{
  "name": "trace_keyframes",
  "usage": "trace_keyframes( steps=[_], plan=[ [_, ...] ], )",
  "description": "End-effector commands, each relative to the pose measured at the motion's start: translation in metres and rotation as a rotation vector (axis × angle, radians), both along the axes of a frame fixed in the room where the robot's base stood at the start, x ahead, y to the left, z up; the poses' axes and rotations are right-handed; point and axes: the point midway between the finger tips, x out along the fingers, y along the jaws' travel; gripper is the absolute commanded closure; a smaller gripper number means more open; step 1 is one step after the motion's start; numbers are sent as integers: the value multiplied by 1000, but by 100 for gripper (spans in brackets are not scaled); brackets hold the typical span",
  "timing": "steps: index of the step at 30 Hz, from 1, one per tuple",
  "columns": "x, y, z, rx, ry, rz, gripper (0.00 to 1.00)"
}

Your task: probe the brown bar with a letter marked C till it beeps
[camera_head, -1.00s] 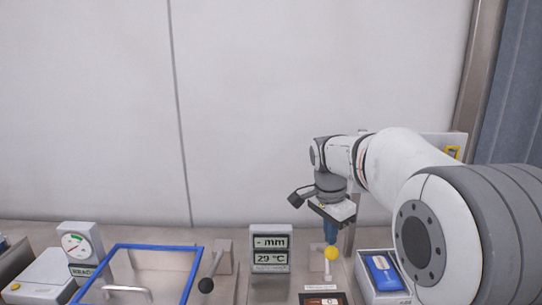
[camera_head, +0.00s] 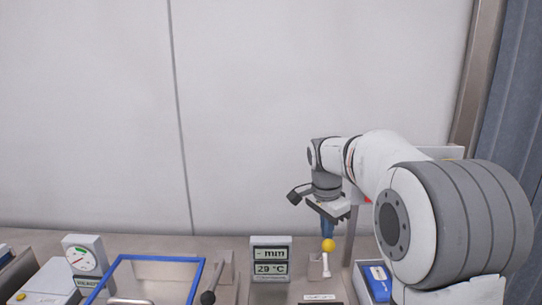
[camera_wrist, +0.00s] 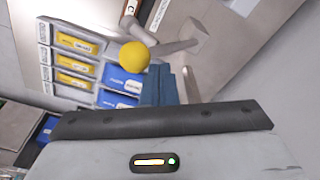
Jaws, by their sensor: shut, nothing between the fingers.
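My gripper (camera_head: 327,228) is shut and empty, pointing down, with blue fingers. In the head view its tips are right by a yellow knob (camera_head: 328,245). In the wrist view the blue fingers (camera_wrist: 163,84) are beside the yellow knob (camera_wrist: 134,55), which is on the end of a grey rod (camera_wrist: 175,48). I cannot tell if they touch. A grey readout (camera_head: 271,259) left of the gripper shows "- mm" and "29 °C".
A blue-rimmed clear lid (camera_head: 160,258) lies left, with a black-knobbed lever (camera_head: 208,297) beside it. A dial gauge (camera_head: 84,255) is at far left. A blue pack (camera_head: 376,283) sits in a bin at right. Yellow packs (camera_wrist: 78,63) and blue packs (camera_wrist: 121,79) fill a rack.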

Motion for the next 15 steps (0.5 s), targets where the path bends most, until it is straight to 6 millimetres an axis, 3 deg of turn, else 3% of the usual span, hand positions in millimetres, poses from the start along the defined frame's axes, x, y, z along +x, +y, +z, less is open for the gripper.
trace_keyframes(
  steps=[8,15],
  plan=[
    [3,0,2,0,1,0,100],
    [23,0,13,0,1,0,100]
  ],
)
